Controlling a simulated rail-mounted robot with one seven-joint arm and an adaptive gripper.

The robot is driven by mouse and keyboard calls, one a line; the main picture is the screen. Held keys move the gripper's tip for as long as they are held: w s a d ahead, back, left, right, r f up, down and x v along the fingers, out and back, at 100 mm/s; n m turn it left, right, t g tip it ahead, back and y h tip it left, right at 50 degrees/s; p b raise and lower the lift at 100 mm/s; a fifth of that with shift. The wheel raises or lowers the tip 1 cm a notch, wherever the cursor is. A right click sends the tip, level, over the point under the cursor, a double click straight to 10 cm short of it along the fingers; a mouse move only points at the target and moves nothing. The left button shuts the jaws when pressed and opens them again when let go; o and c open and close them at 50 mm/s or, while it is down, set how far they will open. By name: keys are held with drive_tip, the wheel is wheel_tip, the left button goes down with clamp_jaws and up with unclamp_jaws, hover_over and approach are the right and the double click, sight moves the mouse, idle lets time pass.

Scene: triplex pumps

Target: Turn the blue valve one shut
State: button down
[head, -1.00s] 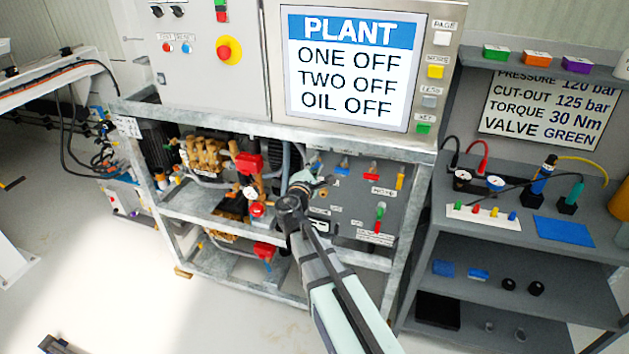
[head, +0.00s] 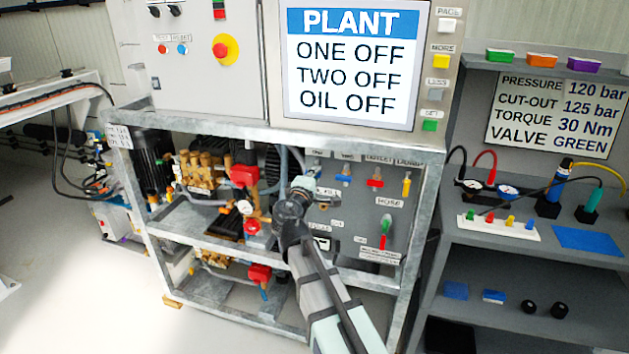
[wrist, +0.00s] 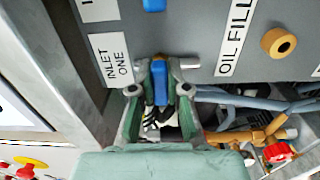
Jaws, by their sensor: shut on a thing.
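In the wrist view, the blue handle (wrist: 162,84) of valve one sits between the two fingers of my gripper (wrist: 164,76), beside the INLET ONE label (wrist: 112,60). My gripper is shut on this handle, which runs up and down in that picture. In the head view, my gripper (head: 303,188) is at the left part of the grey valve panel (head: 338,222), and it hides most of valve one. A second blue valve handle (head: 345,172) shows to its right; a blue handle (wrist: 153,4) also shows at the wrist view's top edge.
Red (head: 375,177) and yellow (head: 406,184) handles are further right on the panel. A green and red handle (head: 385,232) sits lower. Brass pumps (head: 200,170) and hoses fill the frame's left side. A galvanised frame post (head: 415,240) stands right of the panel.

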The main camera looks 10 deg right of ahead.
idle(0.3)
drive_tip(key=c, duration=1.1)
unclamp_jaws()
drive_tip(key=shift+c, duration=0.2)
drive_tip(key=shift+s, duration=0.1)
drive_tip(key=v, duration=1.1)
drive_tip(key=shift+s+a, duration=0.2)
drive_tip(key=shift+s, duration=0.15)
